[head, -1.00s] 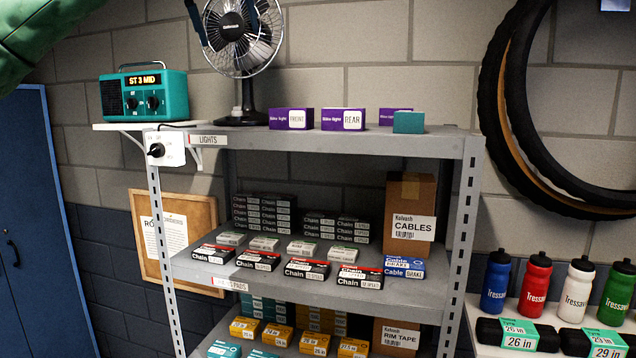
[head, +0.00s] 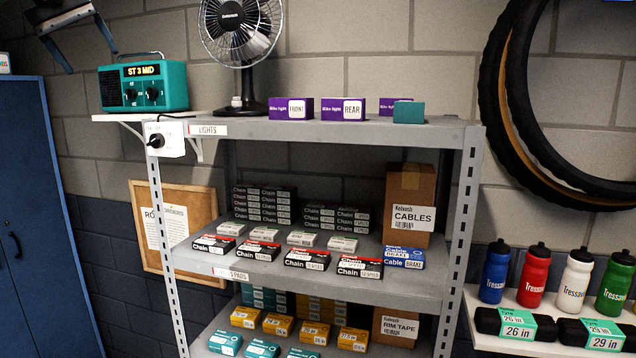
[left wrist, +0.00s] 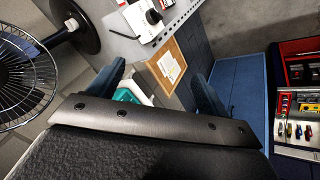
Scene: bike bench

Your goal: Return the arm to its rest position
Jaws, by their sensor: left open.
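My left gripper (head: 90,58) is in the top left corner of the head view, in front of the wall and above and left of the teal radio. Its two dark fingers are spread, and nothing is between them. In the left wrist view the same gripper (left wrist: 158,72) shows its blue-grey fingers apart. The rest of my left arm is out of the head view. My right gripper is in neither view.
The teal radio (head: 150,86) stands on a small side shelf and the fan (head: 240,35) on the grey rack (head: 340,130). A blue cabinet (head: 35,220) stands at left. An open drawer (left wrist: 300,150) shows in the wrist view.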

